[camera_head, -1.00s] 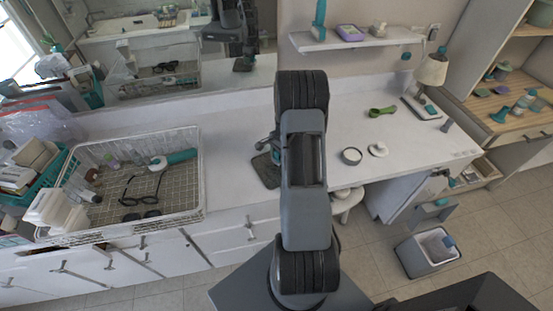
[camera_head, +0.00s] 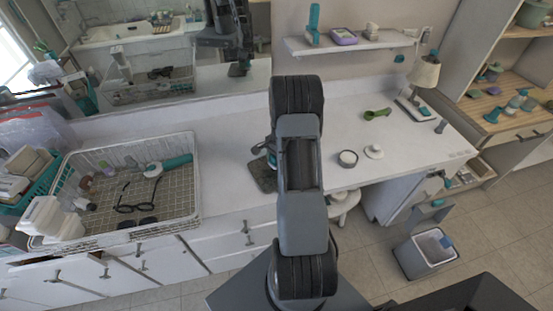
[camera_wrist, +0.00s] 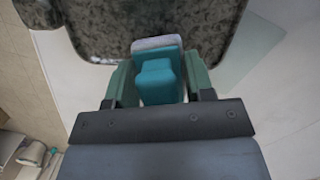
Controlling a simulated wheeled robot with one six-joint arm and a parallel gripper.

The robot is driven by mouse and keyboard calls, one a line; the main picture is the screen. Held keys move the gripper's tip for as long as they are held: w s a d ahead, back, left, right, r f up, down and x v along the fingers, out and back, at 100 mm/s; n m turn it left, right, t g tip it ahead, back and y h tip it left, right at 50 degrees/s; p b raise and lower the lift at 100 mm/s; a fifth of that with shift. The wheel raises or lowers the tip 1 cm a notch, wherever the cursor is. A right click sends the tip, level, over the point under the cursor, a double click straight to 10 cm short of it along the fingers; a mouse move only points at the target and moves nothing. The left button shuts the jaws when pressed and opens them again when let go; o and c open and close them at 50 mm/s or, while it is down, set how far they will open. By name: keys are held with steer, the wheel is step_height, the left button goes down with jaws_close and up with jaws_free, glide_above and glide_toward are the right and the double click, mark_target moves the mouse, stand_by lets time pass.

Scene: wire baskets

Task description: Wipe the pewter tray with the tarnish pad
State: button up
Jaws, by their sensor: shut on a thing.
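The pewter tray (camera_wrist: 215,28) is a dark, mottled, rounded slab filling the top of the wrist view. In the head view the tray (camera_head: 262,179) lies on the white counter, partly hidden behind my arm. The tarnish pad (camera_wrist: 158,80) is a teal block with a pale layer at its far edge. My gripper (camera_wrist: 158,86) is shut on the pad, with a green finger on each side. The pad's pale edge overlaps the tray's near edge in the wrist view; I cannot tell whether they touch. In the head view my arm mostly hides my gripper.
A white wire basket (camera_head: 190,216) with glasses and bottles stands left of the tray. A round dish (camera_head: 347,158), a green scoop (camera_head: 377,114) and a lamp (camera_head: 425,73) are on the right. A mirror (camera_head: 180,80) backs the counter.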

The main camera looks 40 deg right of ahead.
mark_target(264, 172)
steer(key=shift+f+b, duration=0.3)
steer(key=shift+f, duration=0.15)
stand_by(0.3)
steer(key=shift+w+a, duration=0.25)
steer(key=shift+a, duration=1.05)
steer(key=shift+w+a, duration=0.2)
steer(key=shift+a, duration=1.05)
steer(key=shift+f+b, duration=0.3)
steer(key=shift+f, duration=0.1)
steer(key=shift+w+a, duration=0.25)
steer(key=shift+a, duration=1.05)
steer(key=shift+w+a, duration=0.2)
steer(key=shift+a, duration=1.1)
steer(key=shift+d, duration=0.1)
steer(key=shift+s+d, duration=0.25)
steer(key=shift+d, duration=1)
steer(key=shift+s+d, duration=0.25)
steer(key=shift+d, duration=1)
